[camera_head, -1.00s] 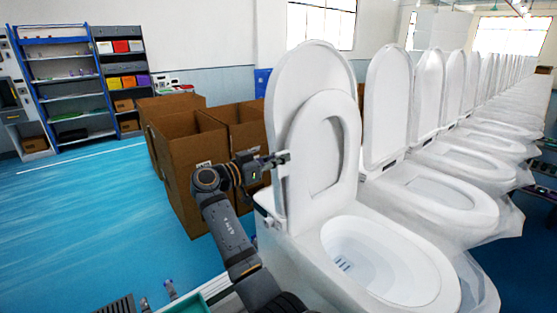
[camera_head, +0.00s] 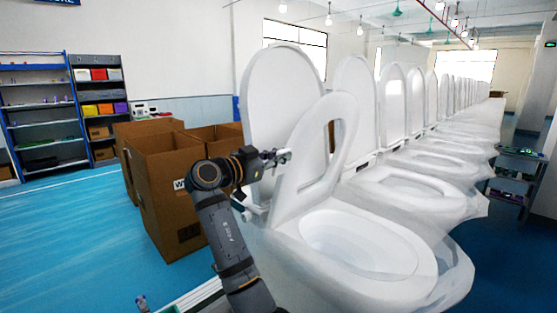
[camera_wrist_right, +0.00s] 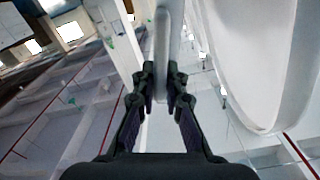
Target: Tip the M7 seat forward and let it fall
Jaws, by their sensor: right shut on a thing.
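The nearest toilet's seat ring (camera_head: 345,115) is white and stands tilted forward, apart from its lid at the top. The lid (camera_head: 272,85) is upright behind it. The bowl (camera_head: 370,248) lies open below the seat. My right gripper (camera_head: 279,157) is at the seat's left edge. In the right wrist view my right gripper (camera_wrist_right: 160,88) is shut on the thin white edge of the seat (camera_wrist_right: 161,45). I cannot read any M7 label. My left gripper is out of view.
A row of more white toilets (camera_head: 420,185) with raised lids runs back to the right, close beside this one. Cardboard boxes (camera_head: 165,190) stand left behind my arm. Shelves (camera_head: 45,120) stand at the far left, with open blue floor (camera_head: 85,240) before them.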

